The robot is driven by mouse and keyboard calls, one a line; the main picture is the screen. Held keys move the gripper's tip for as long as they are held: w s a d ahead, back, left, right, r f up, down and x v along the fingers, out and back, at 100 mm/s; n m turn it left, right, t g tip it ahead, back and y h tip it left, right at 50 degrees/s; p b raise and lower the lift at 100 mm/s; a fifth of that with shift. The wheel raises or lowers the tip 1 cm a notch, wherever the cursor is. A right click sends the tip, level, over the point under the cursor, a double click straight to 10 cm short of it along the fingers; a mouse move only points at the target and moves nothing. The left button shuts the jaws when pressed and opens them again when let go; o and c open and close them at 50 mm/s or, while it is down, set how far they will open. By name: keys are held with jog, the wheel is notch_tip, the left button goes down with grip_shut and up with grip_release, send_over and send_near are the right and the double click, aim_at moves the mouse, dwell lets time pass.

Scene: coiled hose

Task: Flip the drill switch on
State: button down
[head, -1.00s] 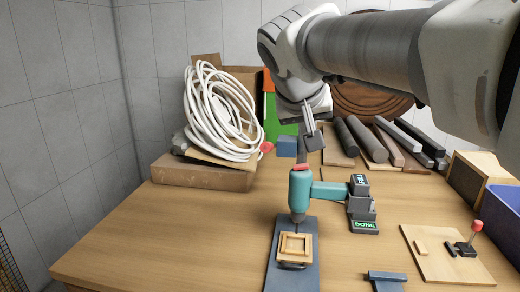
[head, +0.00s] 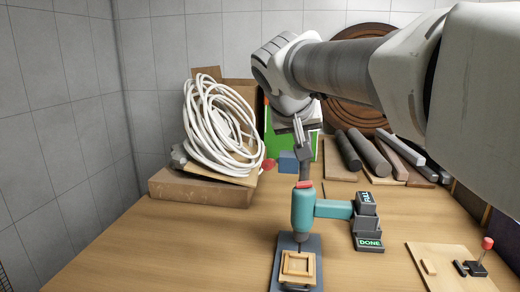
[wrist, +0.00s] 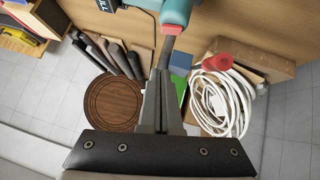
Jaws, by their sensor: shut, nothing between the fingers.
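The teal drill (head: 303,212) stands upright on a dark base plate (head: 308,248), with a small wooden frame (head: 298,265) under its tip. A red band (head: 304,184) sits at its top, and a dark bar (head: 303,170) rises from there. In the wrist view the teal body (wrist: 176,10), red band (wrist: 172,29) and dark bar (wrist: 167,50) also show. My gripper (head: 304,155) is shut and empty, its tips at or very near the bar's upper end; I cannot tell if they touch. The wrist view shows the closed fingers (wrist: 163,75). Which part is the switch is unclear.
Dark stepped blocks (head: 367,220) with a green "DONE" label adjoin the drill's right side. A board with a red-knobbed lever (head: 487,243) lies at right. A coiled white hose (head: 220,125) and a blue block (head: 288,162) are behind. The left front table is clear.

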send_over(304, 185)
jog(key=f, duration=0.5)
jog(key=shift+s+d+f, duration=0.15)
jog(key=shift+s+f, duration=0.05)
jog(key=shift+s, duration=0.2)
jog(key=shift+d+f, duration=0.25)
jog(key=shift+f, duration=1)
jog(key=shift+d+f, duration=0.15)
jog(key=shift+f, duration=0.55)
